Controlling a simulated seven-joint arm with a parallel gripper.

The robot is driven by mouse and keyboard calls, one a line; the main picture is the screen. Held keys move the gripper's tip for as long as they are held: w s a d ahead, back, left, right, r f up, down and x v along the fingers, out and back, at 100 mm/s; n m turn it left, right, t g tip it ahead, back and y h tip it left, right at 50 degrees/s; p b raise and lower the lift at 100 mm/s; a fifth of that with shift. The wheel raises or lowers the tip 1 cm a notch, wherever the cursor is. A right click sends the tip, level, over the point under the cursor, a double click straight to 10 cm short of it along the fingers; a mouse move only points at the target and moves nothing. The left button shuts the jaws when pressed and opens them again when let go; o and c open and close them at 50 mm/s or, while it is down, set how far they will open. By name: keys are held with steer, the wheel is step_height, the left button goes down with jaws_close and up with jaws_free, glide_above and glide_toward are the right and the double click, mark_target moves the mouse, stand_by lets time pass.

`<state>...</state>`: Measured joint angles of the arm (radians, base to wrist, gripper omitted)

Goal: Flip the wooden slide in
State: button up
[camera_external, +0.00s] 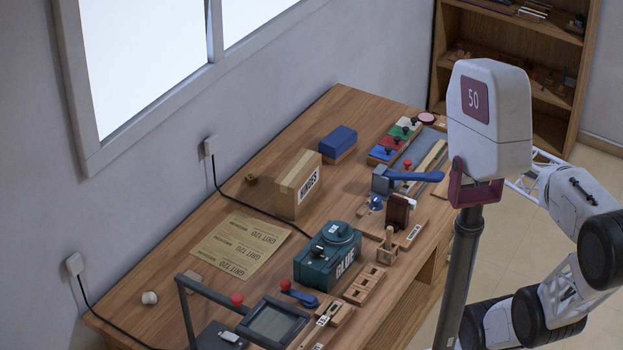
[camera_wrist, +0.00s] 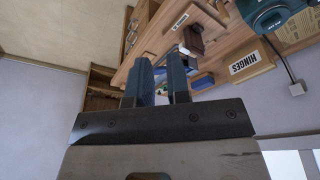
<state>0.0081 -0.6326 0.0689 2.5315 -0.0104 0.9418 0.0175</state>
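I cannot tell for certain which part is the wooden slide. A wooden block with an upright peg (camera_external: 388,245) and a slotted wooden piece (camera_external: 364,285) sit along the bench's front edge. A dark brown block (camera_external: 397,211) stands just behind them and also shows in the wrist view (camera_wrist: 195,42). My gripper (camera_wrist: 161,64) shows in the wrist view with two blue fingers apart and nothing seen between them. It is out over the room, apart from the bench parts. In the external view I do not see its fingers.
A teal GLUE machine (camera_external: 328,258), a HINGES box (camera_external: 298,184), a blue-handled clamp (camera_external: 412,176) and a blue block (camera_external: 338,143) stand on the wooden bench (camera_external: 180,255). A tablet-like screen (camera_external: 272,322) is at the near end. Shelves (camera_external: 510,50) stand behind.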

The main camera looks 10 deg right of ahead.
steer(key=o, duration=0.4)
steer(key=shift+w+r, duration=0.1)
steer(key=shift+w, duration=0.4)
steer(key=m+g, duration=0.3)
steer(key=m, duration=0.1)
glide_above(406, 162)
steer(key=f, duration=1.9)
steer(key=shift+s+f, duration=0.25)
steer(key=shift+f, duration=0.05)
steer(key=shift+w+f, duration=0.3)
steer(key=shift+f, duration=0.05)
steer(key=shift+f, duration=0.1)
steer(key=shift+f, duration=3.8)
